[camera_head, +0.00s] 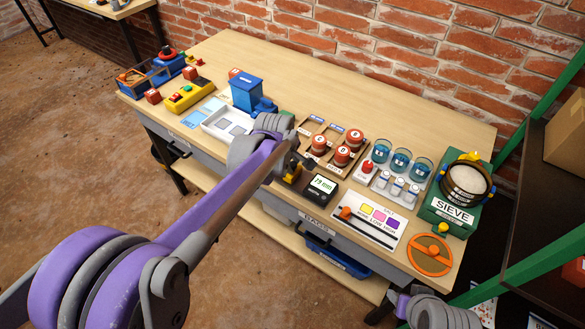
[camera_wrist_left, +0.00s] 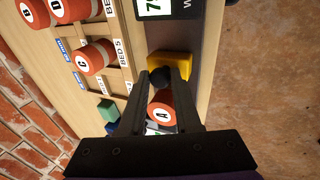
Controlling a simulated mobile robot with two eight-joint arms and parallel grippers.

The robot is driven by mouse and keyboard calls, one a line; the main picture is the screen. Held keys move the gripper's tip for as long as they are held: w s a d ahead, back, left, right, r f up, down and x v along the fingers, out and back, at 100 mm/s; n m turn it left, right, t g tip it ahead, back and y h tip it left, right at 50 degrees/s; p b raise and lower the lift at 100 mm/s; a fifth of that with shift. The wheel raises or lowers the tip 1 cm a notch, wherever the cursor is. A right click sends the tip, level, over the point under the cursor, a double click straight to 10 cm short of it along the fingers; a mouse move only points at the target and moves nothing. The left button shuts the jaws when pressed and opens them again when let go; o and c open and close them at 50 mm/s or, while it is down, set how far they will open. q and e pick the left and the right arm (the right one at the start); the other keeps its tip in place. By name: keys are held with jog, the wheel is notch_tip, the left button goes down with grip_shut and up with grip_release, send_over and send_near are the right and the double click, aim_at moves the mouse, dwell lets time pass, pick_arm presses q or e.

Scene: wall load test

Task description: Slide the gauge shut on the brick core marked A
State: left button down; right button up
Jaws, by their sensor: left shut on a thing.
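The brick core marked A (camera_wrist_left: 161,108) is an orange-red cylinder, seen between my gripper fingers in the left wrist view. My left gripper (camera_wrist_left: 166,76) is shut on the gauge's black knob (camera_wrist_left: 161,75), at the yellow slider (camera_wrist_left: 176,63). Core A lies just beyond the knob; whether the slider touches it I cannot tell. In the head view my left gripper (camera_head: 292,168) and arm hide core A. The gauge's dark display (camera_head: 320,188) stands right of the gripper and appears to read 79 mm.
A wooden rack (camera_head: 310,127) with several lettered orange cores (camera_head: 342,156) stands close behind the gauge. Blue cups (camera_head: 400,160), a sieve (camera_head: 466,182) and a colour card (camera_head: 370,215) stand to the right. A blue press (camera_head: 247,93) and white tray (camera_head: 222,124) stand left.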

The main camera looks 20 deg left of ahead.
pick_arm(q)
jog(key=shift+w, duration=0.1)
dwell(0.3)
jog(key=shift+w+a, duration=0.25)
jog(key=shift+a, duration=0.4)
jog(key=shift+w+a, duration=0.2)
jog(key=shift+a, duration=0.45)
jog(key=c, duration=0.7)
grip_release()
jog(key=shift+s, duration=0.1)
notch_tip(320, 180, up, 7)
jog(key=p, duration=0.4)
jog(key=shift+p, duration=0.35)
